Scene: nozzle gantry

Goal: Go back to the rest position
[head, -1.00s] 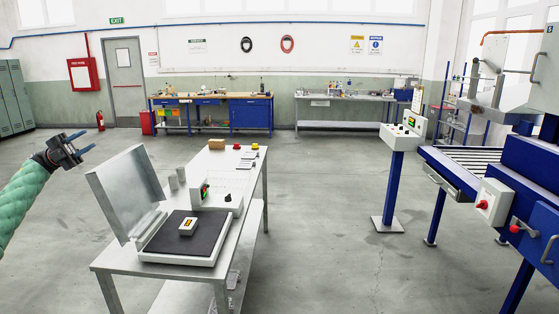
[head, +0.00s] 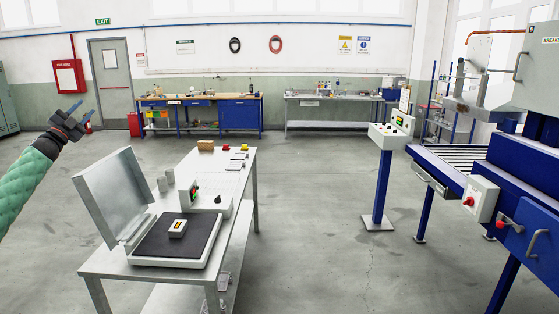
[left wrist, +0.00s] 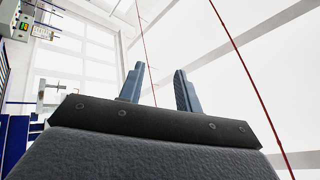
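My left gripper (head: 78,112) is raised at the left of the head view, in the air left of the steel table (head: 108,262) and clear of it. Its two blue-grey fingers stand apart with nothing between them, as the left wrist view (left wrist: 158,88) also shows. The left wrist view looks up past the fingers toward pale walls and windows. My right gripper is not in either view.
The steel table carries an open-lidded device (head: 115,200) with a small block (head: 178,228) on its dark pad. A control pedestal (head: 391,131) and blue roller machine (head: 525,205) stand at right. Open floor (head: 320,220) lies between.

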